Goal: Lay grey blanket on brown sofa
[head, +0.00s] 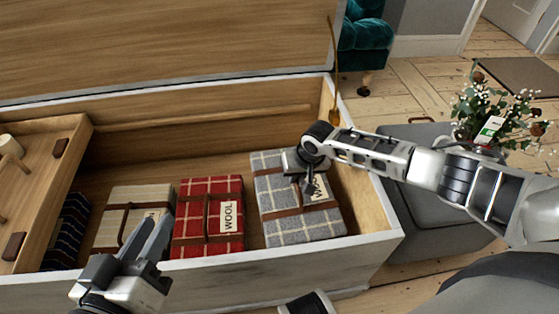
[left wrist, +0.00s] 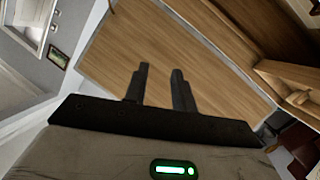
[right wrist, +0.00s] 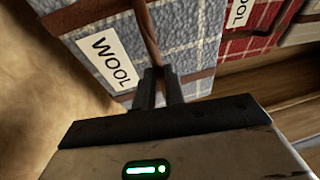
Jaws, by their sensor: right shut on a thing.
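The grey blanket (head: 278,208) is a folded grey plaid bundle with brown straps and a WOOL label, lying in an open wooden chest. It also fills the upper part of the right wrist view (right wrist: 195,30). My right gripper (head: 308,184) reaches down onto it; in the right wrist view its fingers are shut on the blanket's brown strap. My left gripper (head: 155,238) is over the chest's front edge, near the cream blanket. Its fingers stand apart and empty in the left wrist view (left wrist: 158,85). I cannot make out the brown sofa for certain.
The chest's white front rim (head: 270,256) and raised lid (head: 160,45) bound the space. A red plaid blanket (head: 190,235), a cream blanket (head: 112,225) and a dark striped one (head: 68,232) lie left. A grey ottoman (head: 425,215) and flowers (head: 490,105) stand right.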

